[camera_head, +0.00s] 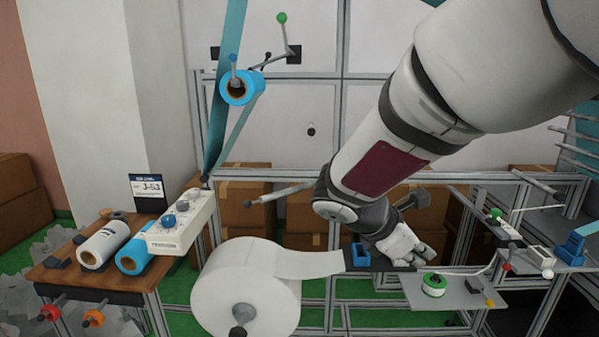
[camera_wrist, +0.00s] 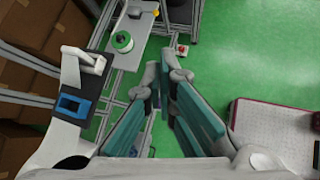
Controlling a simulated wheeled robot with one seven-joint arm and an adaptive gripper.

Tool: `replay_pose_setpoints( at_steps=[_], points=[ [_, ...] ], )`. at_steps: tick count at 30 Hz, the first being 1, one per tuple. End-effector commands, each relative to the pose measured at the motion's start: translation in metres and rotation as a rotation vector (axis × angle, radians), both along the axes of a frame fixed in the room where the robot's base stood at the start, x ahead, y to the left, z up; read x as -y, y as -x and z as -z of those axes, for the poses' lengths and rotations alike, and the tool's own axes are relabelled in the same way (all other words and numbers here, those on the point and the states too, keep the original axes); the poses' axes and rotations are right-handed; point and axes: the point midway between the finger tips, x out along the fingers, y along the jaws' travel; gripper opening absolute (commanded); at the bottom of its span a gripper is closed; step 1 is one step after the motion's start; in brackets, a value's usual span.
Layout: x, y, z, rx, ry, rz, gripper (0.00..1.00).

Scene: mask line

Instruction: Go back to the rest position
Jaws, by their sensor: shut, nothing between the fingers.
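In the wrist view my gripper (camera_wrist: 167,92) shows its two teal-padded fingers, which come close together at the tips. It is shut and holds nothing. The green floor and part of the metal frame lie beyond the fingertips. In the head view my arm reaches down from the upper right, and its wrist end is over the line, near the dark plate by the white web. The fingertips are not clear in the head view.
A green-white tape roll (camera_head: 434,285) sits on a grey shelf (camera_head: 458,294). A wooden table (camera_head: 88,278) holds rolls at left. Cardboard boxes (camera_head: 245,213) stand behind the frame.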

Motion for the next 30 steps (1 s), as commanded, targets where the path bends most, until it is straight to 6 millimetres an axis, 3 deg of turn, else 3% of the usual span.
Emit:
replay_pose_setpoints(
  at_steps=[3, 8, 18, 24, 30],
  points=[
    [0.017, 0.043, -0.011, 0.107, -0.195, 0.213, 0.0],
    [0.025, 0.098, -0.021, 0.25, -0.435, 0.502, 0.0],
    [0.004, 0.198, -0.038, 0.541, -0.886, 1.096, 0.0],
    [-0.016, 0.231, -0.042, 0.661, -1.068, 1.354, 0.0],
    [-0.026, 0.242, -0.043, 0.704, -1.141, 1.456, 0.0]
  ],
)
